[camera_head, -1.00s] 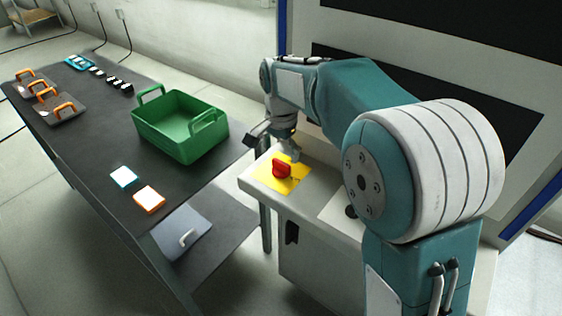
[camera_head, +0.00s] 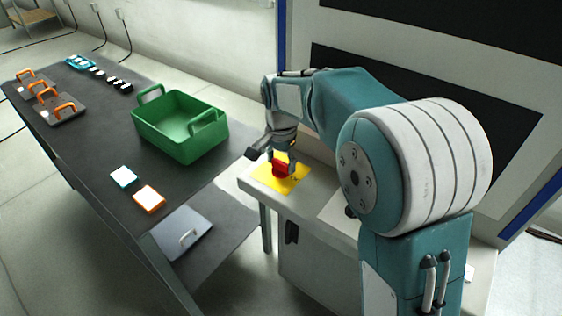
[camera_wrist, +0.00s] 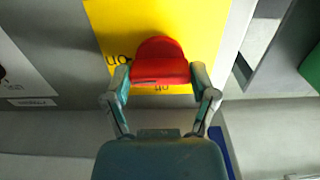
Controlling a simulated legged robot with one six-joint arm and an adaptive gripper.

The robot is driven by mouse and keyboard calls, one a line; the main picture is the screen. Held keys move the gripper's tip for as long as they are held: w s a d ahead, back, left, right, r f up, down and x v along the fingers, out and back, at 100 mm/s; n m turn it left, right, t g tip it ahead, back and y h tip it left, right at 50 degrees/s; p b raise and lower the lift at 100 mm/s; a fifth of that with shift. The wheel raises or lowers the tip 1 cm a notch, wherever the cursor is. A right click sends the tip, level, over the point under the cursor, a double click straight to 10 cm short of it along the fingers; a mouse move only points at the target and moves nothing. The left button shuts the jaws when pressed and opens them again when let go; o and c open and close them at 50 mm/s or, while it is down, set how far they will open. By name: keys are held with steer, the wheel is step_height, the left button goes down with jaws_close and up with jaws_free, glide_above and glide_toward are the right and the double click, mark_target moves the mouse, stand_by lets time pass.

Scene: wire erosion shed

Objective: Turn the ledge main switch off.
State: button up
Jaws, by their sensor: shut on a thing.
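The main switch is a red knob (camera_head: 280,168) on a yellow plate (camera_head: 292,183) on the light ledge (camera_head: 256,190) of the machine. In the wrist view the red knob (camera_wrist: 160,62) sits between my two fingers, with the yellow plate (camera_wrist: 205,25) behind it. My gripper (camera_wrist: 160,82) is shut on the knob, one finger on each side. In the head view my gripper (camera_head: 281,163) reaches down from above onto it. The knob's exact pointing direction is hard to tell.
A dark table (camera_head: 100,140) stands at the left with a green crate (camera_head: 165,137), orange-handled boards (camera_head: 62,113) and small cards (camera_head: 148,199). A grey panel with a handle (camera_head: 182,236) lies on its lower shelf. The machine's wall rises behind the ledge.

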steer(key=shift+f, duration=0.1)
steer(key=n, duration=0.4)
steer(key=shift+n, duration=0.4)
steer(key=n, duration=0.4)
steer(key=shift+n, duration=0.3)
steer(key=n, duration=0.4)
steer(key=shift+n, duration=2.3)
steer(key=o, duration=1)
steer(key=shift+a, duration=0.1)
